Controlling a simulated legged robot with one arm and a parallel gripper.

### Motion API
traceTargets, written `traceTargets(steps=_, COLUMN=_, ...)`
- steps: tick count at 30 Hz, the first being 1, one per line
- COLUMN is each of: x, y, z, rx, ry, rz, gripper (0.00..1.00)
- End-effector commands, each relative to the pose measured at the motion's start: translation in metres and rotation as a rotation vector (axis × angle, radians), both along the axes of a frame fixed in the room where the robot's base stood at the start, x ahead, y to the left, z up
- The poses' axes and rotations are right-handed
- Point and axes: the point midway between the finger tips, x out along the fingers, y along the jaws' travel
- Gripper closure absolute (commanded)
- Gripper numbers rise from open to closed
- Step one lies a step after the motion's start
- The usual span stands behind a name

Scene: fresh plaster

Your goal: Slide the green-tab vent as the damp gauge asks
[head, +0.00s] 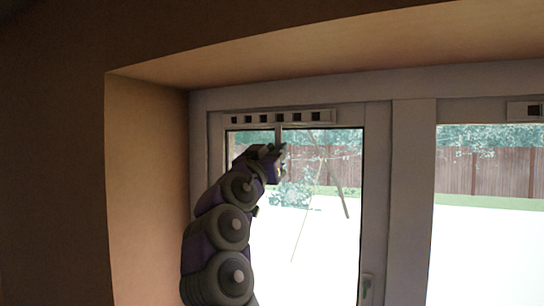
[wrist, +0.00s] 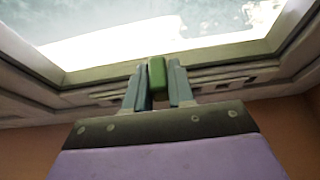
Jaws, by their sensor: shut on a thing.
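In the wrist view the green tab (wrist: 157,74) stands between the two fingers of my gripper (wrist: 156,80), which are shut on it. Behind it runs the pale slotted vent strip (wrist: 233,83). In the head view the vent (head: 325,116) is a long pale strip along the top of the left window sash, with several dark slots showing. My gripper (head: 281,149) is just below the strip's middle, in front of the glass. The green tab cannot be made out in the head view. I see no damp gauge in either view.
A second vent (head: 525,111) sits at the top of the right window. A window handle (head: 366,289) is low on the left sash's right side. The plaster reveal (head: 148,190) closes in on the left and above. Space in front of the right window is clear.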

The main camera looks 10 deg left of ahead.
Motion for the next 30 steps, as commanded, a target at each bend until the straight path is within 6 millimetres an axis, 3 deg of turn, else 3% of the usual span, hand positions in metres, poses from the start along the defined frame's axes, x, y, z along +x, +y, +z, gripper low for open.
traceTargets(steps=8, x=0.002, y=-0.001, z=-0.002, rx=0.000, ry=0.005, rz=0.000, gripper=0.55)
traceTargets(steps=17, x=-0.001, y=-0.001, z=-0.003, rx=0.001, ry=0.002, rz=0.000, gripper=0.55)
traceTargets(steps=23, x=-0.025, y=0.005, z=-0.016, rx=0.003, ry=0.001, rz=0.001, gripper=0.55)
traceTargets(steps=30, x=-0.072, y=0.019, z=-0.039, rx=0.002, ry=0.004, rz=0.002, gripper=0.55)
